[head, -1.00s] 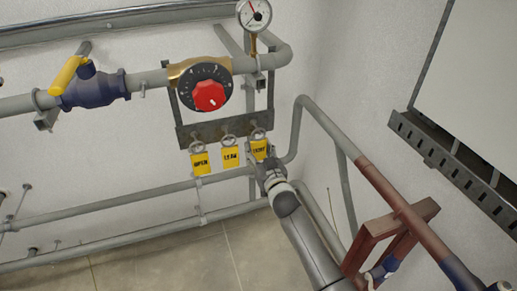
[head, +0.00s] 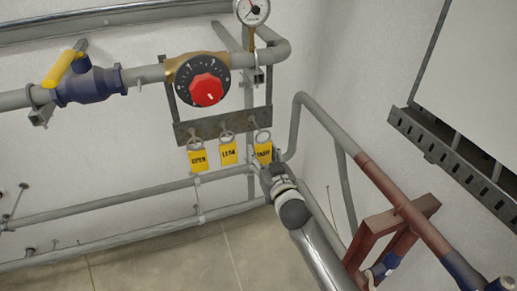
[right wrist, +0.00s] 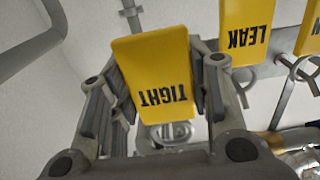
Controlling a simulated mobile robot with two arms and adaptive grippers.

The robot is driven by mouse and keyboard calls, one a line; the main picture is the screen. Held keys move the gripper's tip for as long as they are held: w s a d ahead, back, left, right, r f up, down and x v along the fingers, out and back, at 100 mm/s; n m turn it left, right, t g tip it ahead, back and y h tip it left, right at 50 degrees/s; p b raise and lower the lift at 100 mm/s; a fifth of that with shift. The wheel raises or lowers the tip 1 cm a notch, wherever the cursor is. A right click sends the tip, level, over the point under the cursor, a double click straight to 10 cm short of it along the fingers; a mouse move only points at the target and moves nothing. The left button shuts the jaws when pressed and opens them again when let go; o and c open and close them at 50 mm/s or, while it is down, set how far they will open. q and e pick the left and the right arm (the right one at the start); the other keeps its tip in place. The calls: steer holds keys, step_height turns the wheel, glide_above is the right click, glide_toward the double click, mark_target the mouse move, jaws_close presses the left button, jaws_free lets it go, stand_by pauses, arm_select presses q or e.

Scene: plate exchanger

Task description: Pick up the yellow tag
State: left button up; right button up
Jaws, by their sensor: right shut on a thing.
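Three yellow tags with rings show in a row below the bracket plate (head: 222,125) in the head view. They are the OPEN tag (head: 198,160), the LEAK tag (head: 228,153) and the TIGHT tag (head: 264,152). My right gripper (head: 267,166) reaches the TIGHT tag from below. In the right wrist view the TIGHT tag (right wrist: 154,75) sits upside down between the fingers of my right gripper (right wrist: 154,85), which is shut on it. Its ring (right wrist: 172,131) shows partly below it; I cannot tell whether it still hangs on the bracket. My left gripper is not in view.
A gauge (head: 252,11), a black dial with a red knob (head: 206,90) and a blue valve with a yellow handle (head: 90,84) are above the tags. Grey pipes run behind and below. A red-brown frame (head: 390,232) stands to the right of my right arm.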

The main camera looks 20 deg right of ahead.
mark_target(263, 155)
steer(key=s+b, duration=0.3)
steer(key=s, duration=1)
steer(key=shift+d, duration=0.2)
steer(key=shift+w, duration=0.35)
steer(key=shift+w+a, duration=0.15)
steer(key=shift+w, duration=3.4)
steer(key=shift+w+a, duration=0.1)
steer(key=shift+w, duration=2.5)
steer(key=shift+w+b, duration=0.75)
steer(key=shift+w, duration=1.75)
steer(key=shift+w+a, duration=0.1)
